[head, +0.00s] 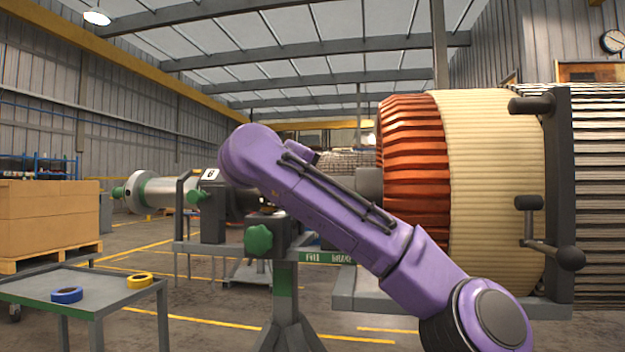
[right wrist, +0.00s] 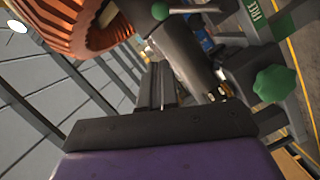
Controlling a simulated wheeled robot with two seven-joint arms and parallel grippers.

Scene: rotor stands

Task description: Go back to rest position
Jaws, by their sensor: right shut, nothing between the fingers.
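My right arm (head: 340,205) is purple and comes in from the lower right of the head view. It reaches up and left across the front of the rotor stand. In the right wrist view my right gripper (right wrist: 157,80) is shut and empty, close to a dark shaft (right wrist: 185,55). In the head view I cannot make out its fingers. The large rotor (head: 415,150), with orange-red and cream bands, is behind the arm on the right; its orange end (right wrist: 75,25) shows in the wrist view. My left gripper is not in view.
A stand with a green knob (head: 258,240) is beside my arm; the knob (right wrist: 274,84) is right of the fingers in the wrist view. A crank handle (head: 570,258) sticks out at the right. A grey table (head: 100,300) holds blue and yellow tape rolls. Cardboard boxes (head: 45,215) stand left.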

